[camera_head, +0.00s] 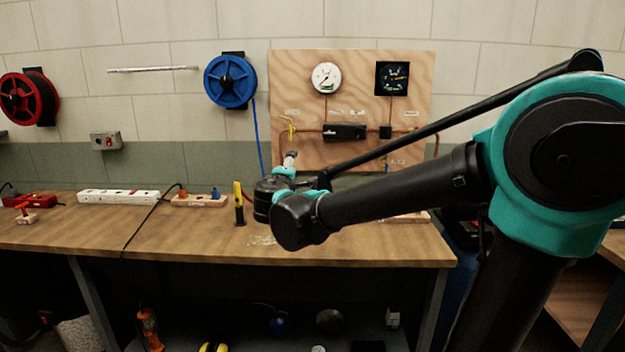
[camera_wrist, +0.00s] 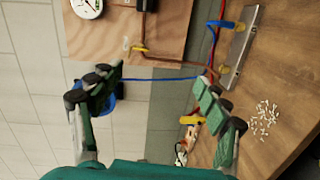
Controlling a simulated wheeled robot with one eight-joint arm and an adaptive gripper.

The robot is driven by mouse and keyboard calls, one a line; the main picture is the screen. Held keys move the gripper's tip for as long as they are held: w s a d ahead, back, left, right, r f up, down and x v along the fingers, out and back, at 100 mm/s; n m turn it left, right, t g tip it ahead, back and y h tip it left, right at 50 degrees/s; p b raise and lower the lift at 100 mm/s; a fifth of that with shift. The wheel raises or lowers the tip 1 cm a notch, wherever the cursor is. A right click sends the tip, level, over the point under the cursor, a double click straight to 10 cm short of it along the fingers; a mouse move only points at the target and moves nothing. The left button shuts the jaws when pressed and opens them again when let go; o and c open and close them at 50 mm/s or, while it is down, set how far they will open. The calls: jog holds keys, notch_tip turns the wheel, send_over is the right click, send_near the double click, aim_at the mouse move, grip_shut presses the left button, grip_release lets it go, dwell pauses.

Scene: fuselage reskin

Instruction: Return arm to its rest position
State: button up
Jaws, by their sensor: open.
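My arm, black with teal joints, reaches from the right side of the head view across the bench to the area before the plywood board (camera_head: 345,80). My gripper (camera_wrist: 158,85) is open in the wrist view, its two green-padded fingers spread wide with nothing between them. A blue cable (camera_wrist: 165,79) shows in the gap, apparently behind the fingers. In the head view my gripper is mostly hidden behind my wrist.
The wooden bench (camera_head: 350,248) runs below my arm. A yellow-handled tool (camera_head: 239,200), a white power strip (camera_head: 118,196) and a small wooden block with connectors (camera_head: 200,200) stand on it. White bits (camera_wrist: 264,120) lie scattered. Blue (camera_head: 230,82) and red (camera_head: 27,98) reels hang on the wall.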

jog(key=s+d+f+m+g+h, duration=0.1)
jog(key=s+d+f+m+g, duration=0.35)
jog(key=d+f, duration=0.6)
jog(key=s+d+f+m+g+h, duration=0.2)
jog(key=s+d+f+m+g, duration=0.25)
jog(key=d+f, duration=0.6)
jog(key=s+d+f+m+g+y, duration=0.2)
jog(key=s+f+m, duration=0.1)
jog(key=s+f, duration=0.3)
jog(key=s+d+f+m+g+y, duration=0.1)
jog(key=s+f+m+y, duration=0.1)
jog(key=s+f, duration=0.4)
jog(key=s+m, duration=0.1)
jog(key=s, duration=0.4)
jog(key=shift+d+m+g+y, duration=0.4)
